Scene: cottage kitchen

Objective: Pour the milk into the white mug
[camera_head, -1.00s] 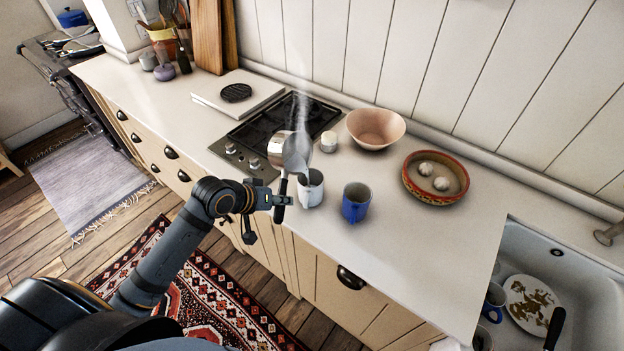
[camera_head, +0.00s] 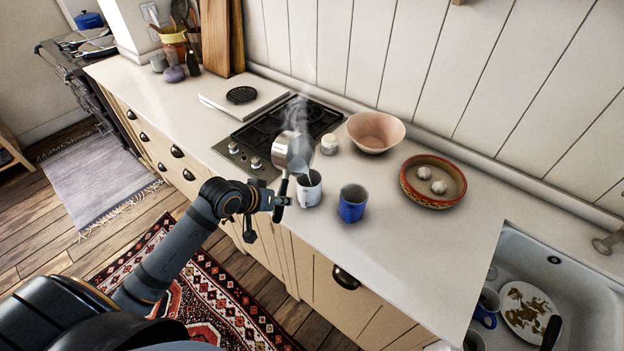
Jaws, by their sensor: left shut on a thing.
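My left gripper (camera_head: 279,202) is shut on the dark handle of a small metal milk pan (camera_head: 281,147). The pan is held in the air, tipped to the right, with its mouth towards the white mug (camera_head: 308,194). The mug stands upright on the worktop near its front edge, below and just right of the pan. Pale steam rises around the pan. I cannot make out the milk or the inside of the mug clearly. My right gripper is not in view.
A blue mug (camera_head: 352,206) stands close to the right of the white one. The hob (camera_head: 280,128) is left. A sink (camera_head: 571,282) lies at right.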

